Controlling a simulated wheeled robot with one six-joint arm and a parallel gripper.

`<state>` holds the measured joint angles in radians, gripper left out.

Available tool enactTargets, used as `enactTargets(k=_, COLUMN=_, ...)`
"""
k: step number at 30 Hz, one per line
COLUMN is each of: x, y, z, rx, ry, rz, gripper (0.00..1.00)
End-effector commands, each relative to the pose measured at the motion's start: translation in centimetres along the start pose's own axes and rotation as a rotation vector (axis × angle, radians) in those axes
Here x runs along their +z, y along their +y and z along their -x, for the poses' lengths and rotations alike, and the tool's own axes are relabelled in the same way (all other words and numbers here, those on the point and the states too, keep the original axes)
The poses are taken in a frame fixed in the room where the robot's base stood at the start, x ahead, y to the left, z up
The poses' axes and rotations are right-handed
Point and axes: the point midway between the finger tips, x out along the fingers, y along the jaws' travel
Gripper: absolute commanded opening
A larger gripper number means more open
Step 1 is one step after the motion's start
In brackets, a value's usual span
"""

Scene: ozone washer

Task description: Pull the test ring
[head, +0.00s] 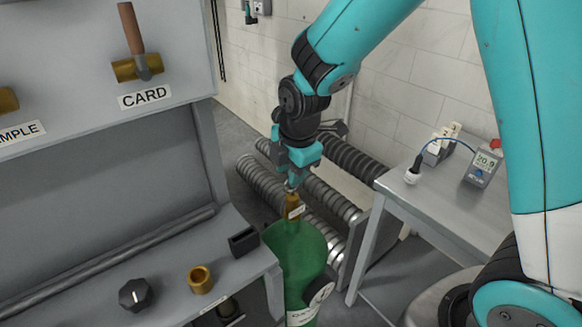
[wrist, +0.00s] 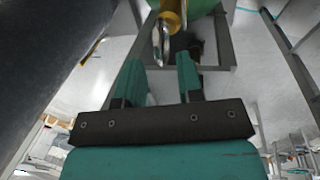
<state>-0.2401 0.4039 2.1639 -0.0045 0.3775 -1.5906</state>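A green cylinder (head: 290,262) stands upright beside the grey bench. A brass fitting (head: 292,206) with a small white tag is at its top. In the wrist view the brass fitting (wrist: 173,12) carries a shiny metal ring (wrist: 162,42), which looks like the test ring. My gripper (head: 291,184) is just above the fitting. In the wrist view my gripper (wrist: 159,64) is open, with a clear gap between its two fingers. The ring's near end lies at the mouth of that gap, with no visible grip on it. In the head view the ring is too small to make out.
The grey bench (head: 175,262) with a black knob (head: 135,293) and a brass collar (head: 200,279) is close on the left. A grey table (head: 440,205) with a meter (head: 482,168) stands right. Ribbed metal tubes (head: 325,200) lie behind the cylinder.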

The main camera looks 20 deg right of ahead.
Motion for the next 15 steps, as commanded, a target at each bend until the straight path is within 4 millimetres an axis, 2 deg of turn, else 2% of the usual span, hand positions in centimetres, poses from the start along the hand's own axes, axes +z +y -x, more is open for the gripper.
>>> enactTargets(k=10, x=-0.01, y=-0.01, z=-0.43, rx=0.0, ry=0.0, rz=0.0, gripper=0.34)
enactTargets(k=14, x=0.0, y=-0.01, z=-0.42, rx=0.0, ry=0.0, rz=0.0, gripper=0.04)
enactTargets(k=15, x=0.0, y=-0.01, z=-0.42, rx=0.0, ry=0.0, rz=0.0, gripper=0.0)
